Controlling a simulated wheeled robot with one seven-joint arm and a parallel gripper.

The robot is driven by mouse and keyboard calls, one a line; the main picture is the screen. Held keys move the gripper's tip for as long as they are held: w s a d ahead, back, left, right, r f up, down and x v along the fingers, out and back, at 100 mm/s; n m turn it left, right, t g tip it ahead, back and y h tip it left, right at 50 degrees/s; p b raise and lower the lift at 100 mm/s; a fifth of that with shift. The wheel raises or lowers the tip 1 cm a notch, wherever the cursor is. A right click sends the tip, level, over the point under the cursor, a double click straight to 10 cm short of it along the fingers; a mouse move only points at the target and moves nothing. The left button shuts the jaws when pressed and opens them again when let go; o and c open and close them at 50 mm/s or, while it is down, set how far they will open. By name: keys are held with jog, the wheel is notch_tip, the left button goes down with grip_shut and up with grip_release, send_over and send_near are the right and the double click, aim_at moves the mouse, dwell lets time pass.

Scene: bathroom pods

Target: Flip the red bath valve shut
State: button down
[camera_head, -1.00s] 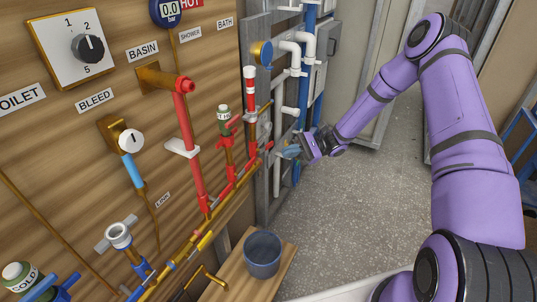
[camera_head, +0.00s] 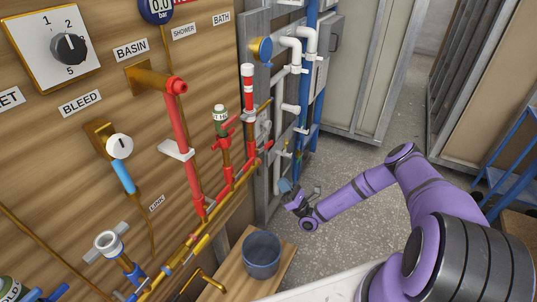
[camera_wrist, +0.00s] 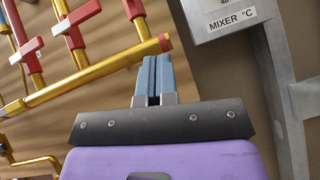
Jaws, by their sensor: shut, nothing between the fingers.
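Under the BATH label (camera_head: 221,19), the head view shows red valve parts on the wooden wall, small and crowded, so I cannot single out the bath lever there. In the wrist view, several red levers sit on brass pipes; the rightmost, likely the bath valve (camera_wrist: 133,8), is cut by the top edge. Its turn position is unclear. My gripper (camera_head: 285,186) is right of and below the pipework, apart from the wall in the head view. In the wrist view its blue fingers (camera_wrist: 152,62) are together and empty, below the red-ended brass pipe (camera_wrist: 100,70).
A grey bucket (camera_head: 262,256) stands on a wooden bench (camera_head: 218,277) below the pipes. White and blue pipes (camera_head: 300,90) rise behind the wall's far edge. A mixer sign (camera_wrist: 231,20) is right of my fingers. Open speckled floor (camera_head: 345,185) lies right of the pipes.

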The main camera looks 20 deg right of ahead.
aim_at(270, 146)
jog(key=w+a+r+m+t+h, duration=0.1)
jog(key=w+a+r+m+h, duration=0.1)
jog(key=w+r, duration=0.5)
notch_tip(270, 146, up, 2)
jog(key=shift+a+r, duration=0.15)
jog(key=shift+a, duration=0.3)
dwell(0.3)
jog(key=shift+w+d+r+n+g+y, duration=0.15)
jog(key=shift+r+n+g+y, duration=0.15)
jog(key=shift+n+g+y, duration=0.65)
jog(key=shift+w+d+r+n+g+y, duration=0.25)
jog(key=shift+n+g+y, duration=0.2)
jog(key=shift+n+y, duration=1)
jog(key=shift+w+d+r+n+g+y, duration=0.1)
jog(key=shift+r+n+g+y, duration=0.45)
jog(key=shift+n, duration=1.15)
jog(key=shift+f, duration=0.3)
